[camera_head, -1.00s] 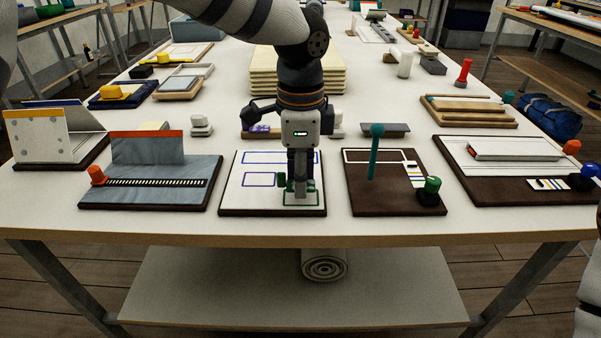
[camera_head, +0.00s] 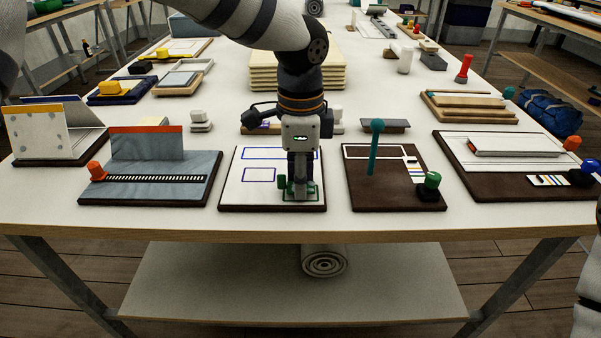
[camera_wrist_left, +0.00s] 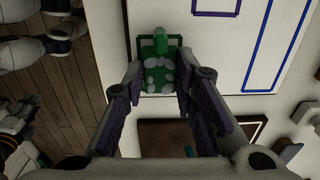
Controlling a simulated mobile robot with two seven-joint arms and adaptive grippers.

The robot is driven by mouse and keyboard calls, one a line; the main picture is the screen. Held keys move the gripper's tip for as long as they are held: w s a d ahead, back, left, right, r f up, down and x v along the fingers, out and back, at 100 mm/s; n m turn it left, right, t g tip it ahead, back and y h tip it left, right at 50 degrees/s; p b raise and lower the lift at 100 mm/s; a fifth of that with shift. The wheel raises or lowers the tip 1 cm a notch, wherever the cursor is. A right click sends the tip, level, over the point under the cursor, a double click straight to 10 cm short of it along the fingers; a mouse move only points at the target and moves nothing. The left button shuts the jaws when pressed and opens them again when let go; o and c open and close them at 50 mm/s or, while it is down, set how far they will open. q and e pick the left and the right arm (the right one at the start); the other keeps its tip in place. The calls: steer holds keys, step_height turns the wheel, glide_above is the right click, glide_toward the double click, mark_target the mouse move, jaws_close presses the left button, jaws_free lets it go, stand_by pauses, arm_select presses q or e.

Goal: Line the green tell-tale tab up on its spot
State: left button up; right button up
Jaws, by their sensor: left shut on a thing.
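The green tell-tale tab (camera_wrist_left: 158,72) is between the fingers of my left gripper (camera_head: 301,194) in the left wrist view, a mottled green block with a knob sticking out past the fingertips. In the head view the knob (camera_head: 282,183) shows just left of the fingers. The left gripper points down and is shut on the tab. The tab is over or on a green outlined spot (camera_head: 318,187) at the front right of a white board (camera_head: 240,197). The fingers hide part of the outline, and I cannot tell whether the tab touches the board.
The table's front strip is clear.

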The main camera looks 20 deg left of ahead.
arm_select(q)
steer(key=shift+f, duration=0.35)
steer(key=o, duration=1)
steer(key=shift+c, duration=0.7)
steer(key=shift+r, duration=0.1)
step_height(320, 180, up, 7)
steer(key=shift+f, duration=0.1)
